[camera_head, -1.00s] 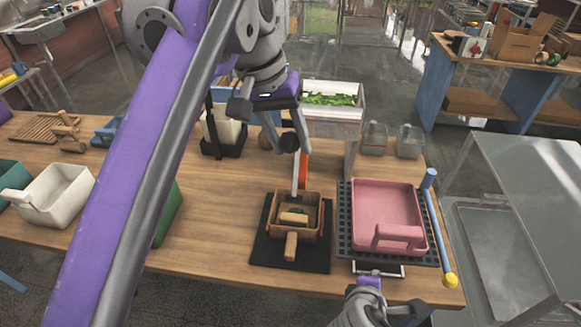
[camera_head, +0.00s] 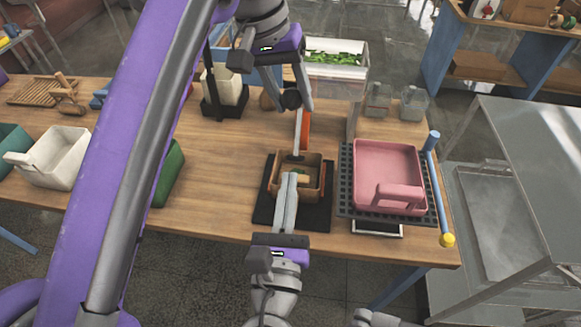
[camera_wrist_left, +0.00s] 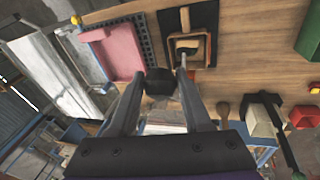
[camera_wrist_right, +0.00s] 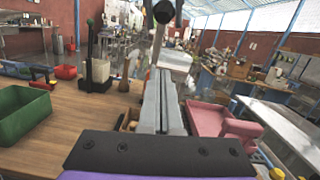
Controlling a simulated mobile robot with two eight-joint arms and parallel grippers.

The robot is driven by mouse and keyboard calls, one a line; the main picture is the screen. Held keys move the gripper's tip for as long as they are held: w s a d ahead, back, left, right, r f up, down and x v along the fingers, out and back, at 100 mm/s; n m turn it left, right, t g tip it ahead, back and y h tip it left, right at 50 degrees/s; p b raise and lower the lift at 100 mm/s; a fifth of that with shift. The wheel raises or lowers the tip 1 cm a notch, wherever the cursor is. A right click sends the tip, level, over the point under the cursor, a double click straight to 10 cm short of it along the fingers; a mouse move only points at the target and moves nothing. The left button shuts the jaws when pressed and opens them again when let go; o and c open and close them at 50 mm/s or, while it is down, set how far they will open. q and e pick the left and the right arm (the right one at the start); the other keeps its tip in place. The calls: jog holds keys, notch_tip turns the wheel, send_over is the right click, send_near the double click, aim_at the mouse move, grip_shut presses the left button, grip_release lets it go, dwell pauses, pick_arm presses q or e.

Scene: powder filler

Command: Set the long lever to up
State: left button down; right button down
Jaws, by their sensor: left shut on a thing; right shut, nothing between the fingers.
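The long lever is a pale metal rod (camera_head: 297,135) with a black ball knob (camera_head: 291,99). It rises from behind the small wooden box (camera_head: 316,178), in front of an orange strip. My left gripper (camera_head: 290,92) is shut on the black knob, which also shows between its fingers in the left wrist view (camera_wrist_left: 158,82). The lever's exact tilt is hard to tell. My right gripper (camera_head: 290,176) is shut and empty, its fingertips over the near side of the wooden box. It hides the box's front and handle.
A pink tray (camera_head: 372,150) sits on a black grid right of the box, beside a blue bar with a yellow end (camera_head: 438,190). A clear bin with green pieces (camera_head: 335,70) stands behind. White (camera_head: 62,150) and green bins are at left.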

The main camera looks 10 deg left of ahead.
jog(key=w+r, duration=0.5)
jog(key=w, duration=0.4)
jog(key=shift+a, duration=0.3)
pick_arm(q)
jog(key=shift+w, duration=0.1)
pick_arm(e)
jog(key=shift+w+r, duration=0.6)
jog(key=shift+r, duration=0.35)
pick_arm(q)
jog(key=shift+c, duration=1.8)
grip_release()
pick_arm(e)
jog(key=shift+s+f, duration=0.1)
